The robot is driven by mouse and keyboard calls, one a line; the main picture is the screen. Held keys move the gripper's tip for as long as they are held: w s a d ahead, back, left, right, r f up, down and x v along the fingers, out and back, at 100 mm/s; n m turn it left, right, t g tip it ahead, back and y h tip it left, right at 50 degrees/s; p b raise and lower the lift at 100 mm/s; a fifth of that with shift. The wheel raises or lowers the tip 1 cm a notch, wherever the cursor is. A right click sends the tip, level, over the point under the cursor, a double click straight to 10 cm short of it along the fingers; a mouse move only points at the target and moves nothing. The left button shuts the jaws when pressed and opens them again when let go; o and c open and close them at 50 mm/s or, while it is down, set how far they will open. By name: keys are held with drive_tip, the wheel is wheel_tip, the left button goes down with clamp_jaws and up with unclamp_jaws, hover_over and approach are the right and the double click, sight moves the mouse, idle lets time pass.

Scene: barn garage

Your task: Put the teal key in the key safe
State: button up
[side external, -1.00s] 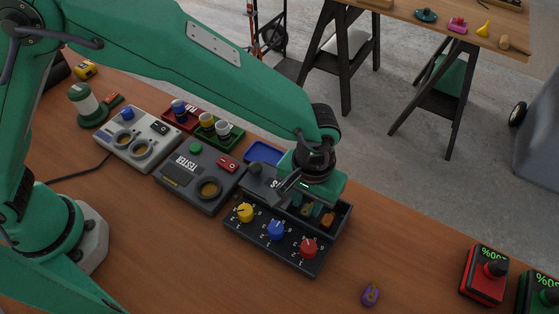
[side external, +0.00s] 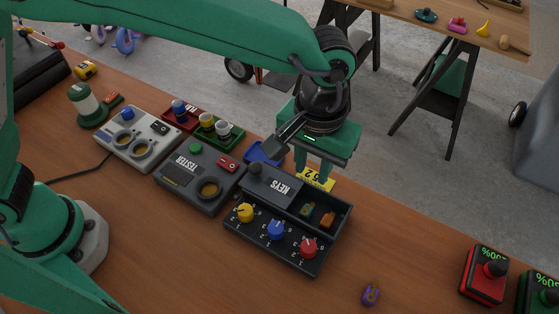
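The key safe (side external: 262,209) is a dark box marked KEYS on the wooden bench, with yellow, blue and red dials on its front. Its right-hand compartment is open at the top. A small teal item (side external: 306,210), which looks like the teal key, lies inside it; its shape is too small to make out fully. An orange item (side external: 327,219) lies to its right in the same compartment. My gripper (side external: 313,168) is above and behind the compartment, fingers pointing down and apart, with nothing visible between them.
A blue tray (side external: 266,152) and the tester box (side external: 190,178) are to the left. Bench right of the safe is mostly clear up to a red device (side external: 483,275).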

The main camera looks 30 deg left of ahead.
idle(0.5)
drive_tip(key=a+r+t, duration=0.1)
drive_tip(key=a+r, duration=0.2)
drive_tip(key=a, duration=0.4)
drive_tip(key=a+r+t+h, duration=0.1)
drive_tip(key=a+r, duration=0.3)
drive_tip(key=a, duration=0.4)
drive_tip(key=a+r+t, duration=0.1)
drive_tip(key=a+r, duration=0.2)
drive_tip(key=a, duration=0.4)
drive_tip(key=s+a+t, duration=0.1)
drive_tip(key=s+a, duration=0.4)
drive_tip(key=a, duration=0.2)
drive_tip(key=s+a+t+y, duration=0.1)
drive_tip(key=s+a, duration=0.3)
drive_tip(key=a, duration=0.4)
drive_tip(key=shift+s+f+t, duration=0.25)
drive_tip(key=shift+s+t, duration=0.05)
drive_tip(key=shift+s, duration=0.05)
drive_tip(key=shift+a, duration=0.1)
